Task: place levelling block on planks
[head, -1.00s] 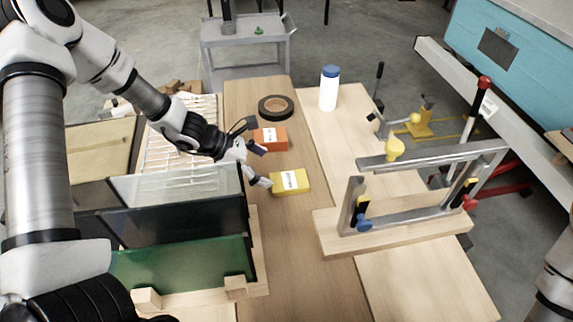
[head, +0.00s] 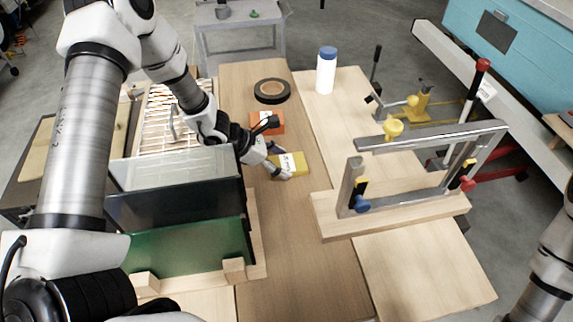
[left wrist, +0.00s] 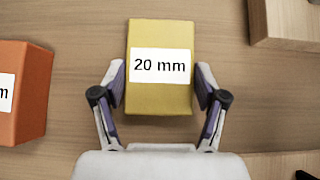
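The yellow block (head: 292,163) lies on the brown bench top, and its label reads "20 mm" in the left wrist view (left wrist: 160,95). My left gripper (head: 281,161) is open, with one finger on each side of this block. In the left wrist view its fingertips (left wrist: 160,80) are very close to the block's sides, with at most thin gaps. An orange labelled block (head: 267,123) lies just behind it and also shows at left in the left wrist view (left wrist: 20,90). Pale planks (head: 424,276) lie to the right. My right gripper is out of view.
A metal clamp frame (head: 430,137) stands on a wooden base (head: 392,219) over the planks. A white bottle (head: 326,74) and black tape roll (head: 272,91) are at the back. Upright glass sheets (head: 190,245) in a wooden rack stand left. Bare bench lies in front of the block.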

